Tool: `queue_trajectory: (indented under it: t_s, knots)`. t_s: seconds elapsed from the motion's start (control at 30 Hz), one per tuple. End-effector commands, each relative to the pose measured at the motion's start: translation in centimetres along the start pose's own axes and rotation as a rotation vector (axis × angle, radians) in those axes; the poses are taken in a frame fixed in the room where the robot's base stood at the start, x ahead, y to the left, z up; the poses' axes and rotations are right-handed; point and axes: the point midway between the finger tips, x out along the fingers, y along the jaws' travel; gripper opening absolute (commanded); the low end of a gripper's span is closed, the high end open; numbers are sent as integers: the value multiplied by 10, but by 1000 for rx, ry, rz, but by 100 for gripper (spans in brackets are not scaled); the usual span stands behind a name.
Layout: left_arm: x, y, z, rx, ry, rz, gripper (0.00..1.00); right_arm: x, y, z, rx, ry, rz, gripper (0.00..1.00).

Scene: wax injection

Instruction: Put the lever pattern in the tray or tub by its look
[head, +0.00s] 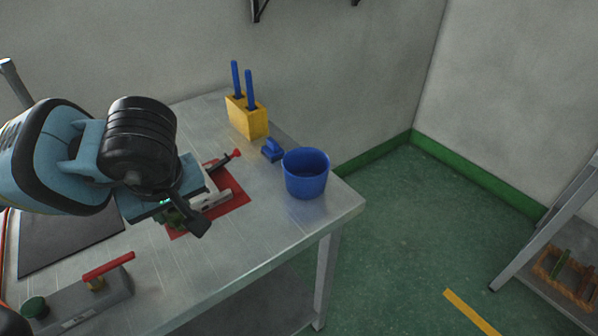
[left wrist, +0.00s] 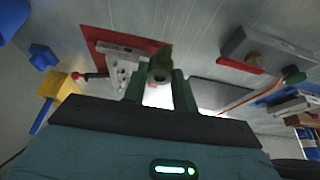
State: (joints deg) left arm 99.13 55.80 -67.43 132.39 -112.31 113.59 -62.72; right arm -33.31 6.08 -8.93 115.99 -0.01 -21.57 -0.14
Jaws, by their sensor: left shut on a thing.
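My left gripper (head: 188,218) is over the red mat on the metal table, pointing down. In the left wrist view its fingers (left wrist: 160,88) are closed on a small dark green piece (left wrist: 161,66) with a round hole, which looks like the lever pattern. In the head view only a bit of the green piece (head: 174,217) shows beside the gripper; the rest is hidden. A blue tub (head: 306,175) stands at the table's right corner, apart from the gripper; its inside is only partly seen. I cannot make out a tray for certain. My right gripper is not in view.
A pale grey fixture (head: 214,199) with a red-knobbed lever lies on the red mat (head: 234,203). Behind are a blue object (head: 272,150) and a yellow block (head: 248,119) with blue tools. A grey unit (head: 78,304) with a red handle stands front left. A dark plate (head: 60,240) lies left.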

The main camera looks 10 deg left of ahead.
Motion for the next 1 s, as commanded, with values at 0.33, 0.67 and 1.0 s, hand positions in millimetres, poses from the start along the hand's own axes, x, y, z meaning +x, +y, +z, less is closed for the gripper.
queue_trajectory:
  t_s: [0.33, 0.67, 1.0]
  knots:
    - [18, 35, 22, 374, -39, 146, 6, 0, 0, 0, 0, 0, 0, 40]
    - [31, 69, 44, 754, -15, 312, 6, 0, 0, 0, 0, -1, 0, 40]
    - [32, 73, 46, 798, -6, 331, 6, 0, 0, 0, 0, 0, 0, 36]
